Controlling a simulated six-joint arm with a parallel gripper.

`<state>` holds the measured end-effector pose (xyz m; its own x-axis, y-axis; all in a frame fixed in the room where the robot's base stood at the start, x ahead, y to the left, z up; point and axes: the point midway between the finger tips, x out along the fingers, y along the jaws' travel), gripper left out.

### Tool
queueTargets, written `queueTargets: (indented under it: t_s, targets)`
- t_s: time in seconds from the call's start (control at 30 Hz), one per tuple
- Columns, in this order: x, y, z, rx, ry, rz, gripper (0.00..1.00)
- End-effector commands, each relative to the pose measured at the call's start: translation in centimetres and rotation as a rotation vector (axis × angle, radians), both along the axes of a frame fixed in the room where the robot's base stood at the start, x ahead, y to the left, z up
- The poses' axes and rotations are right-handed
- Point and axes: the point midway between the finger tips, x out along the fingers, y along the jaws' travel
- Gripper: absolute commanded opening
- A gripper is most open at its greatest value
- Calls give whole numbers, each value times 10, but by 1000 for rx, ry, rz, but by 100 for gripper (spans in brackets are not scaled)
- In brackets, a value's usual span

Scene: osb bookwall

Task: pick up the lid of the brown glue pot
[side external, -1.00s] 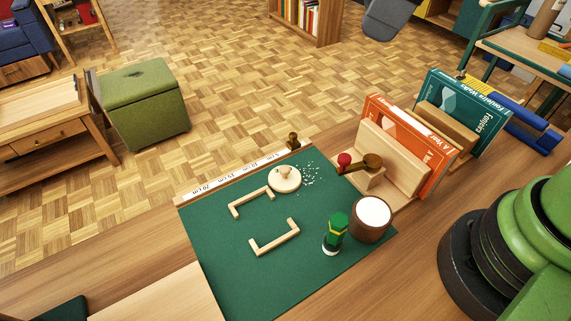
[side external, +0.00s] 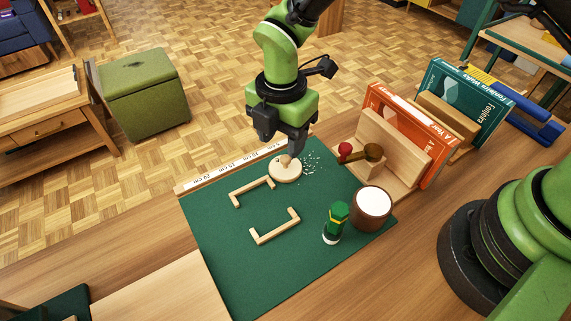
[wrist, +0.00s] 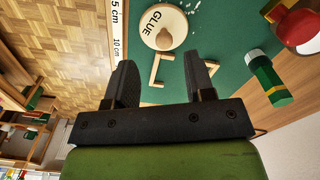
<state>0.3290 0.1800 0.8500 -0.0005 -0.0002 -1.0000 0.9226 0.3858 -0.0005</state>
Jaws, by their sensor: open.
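The lid is a pale round wooden disc with a knob, lying on the green mat; it shows in the side view (side external: 287,174) and, marked GLUE, in the wrist view (wrist: 155,36). The brown glue pot (side external: 370,216) stands open near the mat's right corner, with white inside. My gripper (side external: 283,148) is open and empty, pointing down over the lid and partly hiding it in the side view. In the wrist view its fingers (wrist: 160,68) are apart, with the lid beyond their tips. I cannot tell the exact height gap.
Two wooden brackets (side external: 275,226) lie on the green mat (side external: 240,270) beside the lid. A green bottle (side external: 336,221) stands next to the pot. A wooden book holder with an orange book (side external: 425,140) stands at the right. A ruler strip (side external: 220,176) edges the mat. The mat's front is clear.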

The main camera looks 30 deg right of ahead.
Motion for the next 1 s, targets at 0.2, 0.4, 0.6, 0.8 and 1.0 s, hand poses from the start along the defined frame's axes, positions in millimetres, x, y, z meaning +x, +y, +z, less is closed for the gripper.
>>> queueTargets:
  t_s: [0.2,0.4,0.6,0.8,1.0]
  targets:
    - [-4,-4,-28,-3,4,-2,49]
    - [-4,-5,-51,-1,1,-3,49]
    - [-4,-5,-53,-1,-1,-3,49]
    - [-4,-5,-53,-1,-1,-3,15]
    - [-4,-5,-52,-1,-1,-3,0]
